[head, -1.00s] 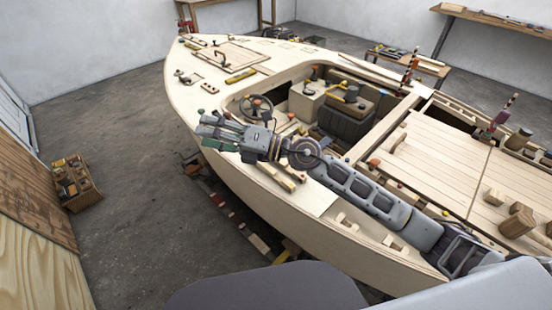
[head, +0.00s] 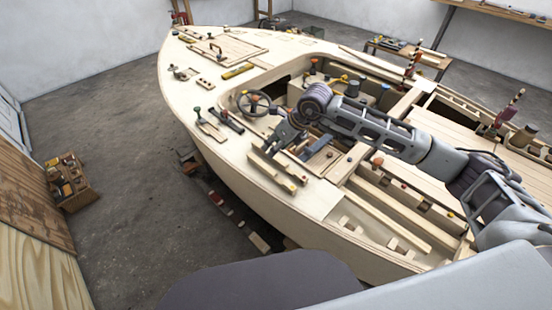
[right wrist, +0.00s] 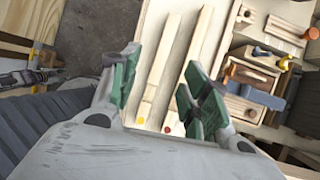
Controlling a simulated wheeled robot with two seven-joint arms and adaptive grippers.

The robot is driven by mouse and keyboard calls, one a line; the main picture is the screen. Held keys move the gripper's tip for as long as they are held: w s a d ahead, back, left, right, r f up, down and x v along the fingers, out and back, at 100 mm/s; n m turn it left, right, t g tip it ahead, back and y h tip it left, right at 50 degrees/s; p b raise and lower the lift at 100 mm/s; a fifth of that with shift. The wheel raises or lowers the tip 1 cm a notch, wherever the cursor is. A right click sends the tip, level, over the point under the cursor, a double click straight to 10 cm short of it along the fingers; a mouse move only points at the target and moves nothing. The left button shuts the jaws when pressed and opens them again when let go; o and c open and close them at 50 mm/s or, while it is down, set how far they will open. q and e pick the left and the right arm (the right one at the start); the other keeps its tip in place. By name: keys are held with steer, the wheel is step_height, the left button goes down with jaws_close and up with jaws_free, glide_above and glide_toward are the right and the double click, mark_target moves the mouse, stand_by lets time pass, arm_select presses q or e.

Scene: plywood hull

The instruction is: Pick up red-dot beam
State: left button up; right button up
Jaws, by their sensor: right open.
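Two pale wooden beams lie side by side on the near side deck of the hull. The red-dot beam (head: 284,167) has a red dot at its near end; it also shows in the right wrist view (right wrist: 198,35). The other beam (head: 266,170) has a yellow dot and lies just beside it, also in the right wrist view (right wrist: 158,60). My right gripper (right wrist: 160,62), with green finger pads, is open and empty. Both beams show between its spread fingers. In the head view it hangs by the beams' far ends. My left gripper is out of view.
The cockpit with its steering wheel (head: 255,103) lies just beyond the gripper. Dark-handled tools (head: 226,119) rest on the side deck to the left. In the right wrist view, a cluttered wooden block with a blue-handled tool (right wrist: 258,96) is right of the beams.

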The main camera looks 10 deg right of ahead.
steer(key=w+d+h, duration=0.2)
steer(key=d, duration=0.3)
glide_above(277, 158)
steer(key=s+d, duration=0.1)
steer(key=s, duration=0.1)
steer(key=f, duration=0.7)
steer(key=shift+w+d+p, duration=0.1)
steer(key=shift+d+p, duration=0.1)
steer(key=shift+p, duration=0.1)
steer(key=shift+w+f, duration=0.2)
steer(key=shift+f, duration=0.25)
steer(key=shift+a+f, duration=0.1)
steer(key=shift+p+x, duration=0.45)
steer(key=shift+x, duration=1)
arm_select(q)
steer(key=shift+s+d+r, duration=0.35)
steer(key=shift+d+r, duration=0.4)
arm_select(e)
steer(key=shift+x, duration=1.1)
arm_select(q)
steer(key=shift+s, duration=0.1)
arm_select(e)
steer(key=shift+s, duration=0.15)
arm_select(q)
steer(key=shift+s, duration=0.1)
arm_select(e)
jaws_close()
